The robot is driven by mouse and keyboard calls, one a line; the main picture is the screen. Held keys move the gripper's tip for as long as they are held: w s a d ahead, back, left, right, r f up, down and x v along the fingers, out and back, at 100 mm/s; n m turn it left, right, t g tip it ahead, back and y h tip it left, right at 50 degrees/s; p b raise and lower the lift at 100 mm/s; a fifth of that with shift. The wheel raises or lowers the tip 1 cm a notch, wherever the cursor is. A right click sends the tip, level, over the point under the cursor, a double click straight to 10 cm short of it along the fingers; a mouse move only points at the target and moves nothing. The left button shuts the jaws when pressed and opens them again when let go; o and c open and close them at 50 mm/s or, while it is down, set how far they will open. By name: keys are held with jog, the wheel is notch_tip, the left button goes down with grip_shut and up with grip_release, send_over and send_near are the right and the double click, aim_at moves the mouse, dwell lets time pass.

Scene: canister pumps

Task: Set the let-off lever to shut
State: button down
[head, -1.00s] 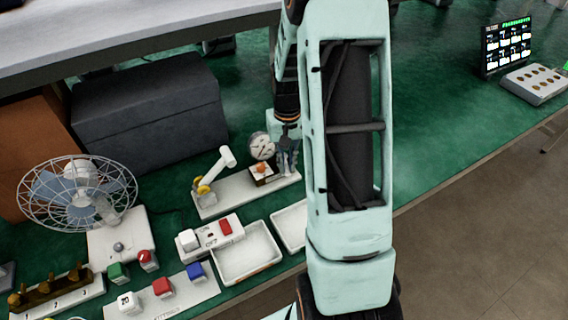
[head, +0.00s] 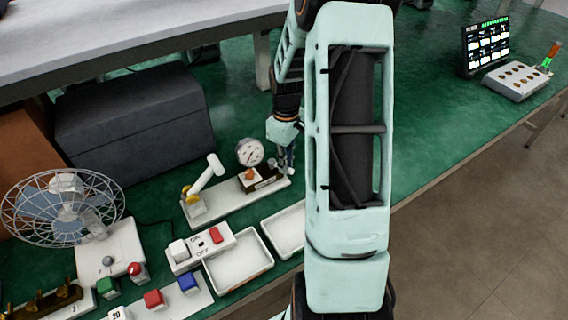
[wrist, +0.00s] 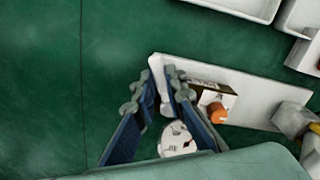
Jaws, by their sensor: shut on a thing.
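The canister pump stands on a white base plate (head: 222,206), with a white slanted pump handle (head: 207,172), a round dial gauge (head: 249,152) and a brown block bearing an orange knob (head: 250,174). My gripper (head: 287,168) is low at the right end of the plate, beside the block.
Two white trays (head: 238,280) lie in front of the pump, beside a switch box (head: 200,246). A wire fan (head: 66,210) and coloured buttons are at left. A dark box (head: 130,120) stands behind.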

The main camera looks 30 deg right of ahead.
jog(key=shift+w+d+n, duration=0.15)
jog(key=shift+n, duration=0.25)
jog(key=c, duration=2)
grip_release()
jog(key=shift+o, duration=0.2)
notch_tip(320, 180, up, 12)
